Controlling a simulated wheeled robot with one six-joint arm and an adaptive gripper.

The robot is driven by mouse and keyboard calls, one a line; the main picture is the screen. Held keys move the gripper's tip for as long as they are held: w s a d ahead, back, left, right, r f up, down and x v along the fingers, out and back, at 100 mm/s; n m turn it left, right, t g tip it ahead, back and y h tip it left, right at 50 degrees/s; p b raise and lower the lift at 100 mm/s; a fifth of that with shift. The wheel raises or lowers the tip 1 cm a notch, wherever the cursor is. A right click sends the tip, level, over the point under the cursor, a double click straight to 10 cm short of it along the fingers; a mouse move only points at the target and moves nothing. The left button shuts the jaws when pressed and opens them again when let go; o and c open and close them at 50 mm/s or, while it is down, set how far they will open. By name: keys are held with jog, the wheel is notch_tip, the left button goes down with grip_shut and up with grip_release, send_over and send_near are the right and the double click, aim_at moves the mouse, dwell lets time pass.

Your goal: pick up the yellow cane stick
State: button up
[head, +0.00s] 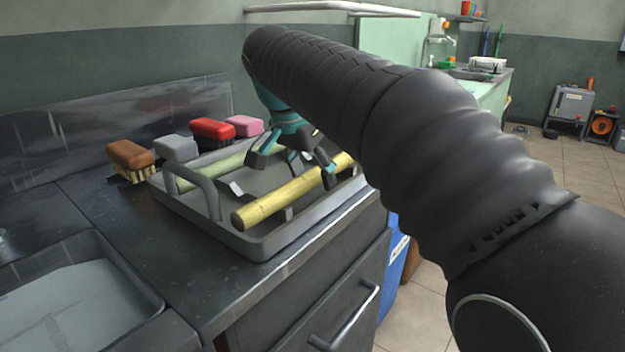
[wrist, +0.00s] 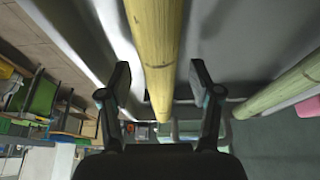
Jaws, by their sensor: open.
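The yellow cane stick (head: 285,198) lies slanted in a grey tray (head: 262,246) on the dark counter, its near end towards the tray's front. A pale green cane stick (head: 214,170) lies behind it in the same tray. My gripper (head: 295,170) is over the tray, close to the far half of the yellow stick. In the wrist view the yellow stick (wrist: 153,45) runs between the two open fingers (wrist: 158,88), with a gap on each side. The green stick (wrist: 280,88) is off to the right there.
Several brushes stand behind the tray: brown (head: 130,155), grey (head: 176,147), red (head: 213,129) and pink (head: 244,125). The tray has a raised grey handle (head: 196,188) at its left. A sink (head: 75,300) is at the lower left. The counter's front edge is close to the tray.

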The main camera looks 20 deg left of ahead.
grip_shut()
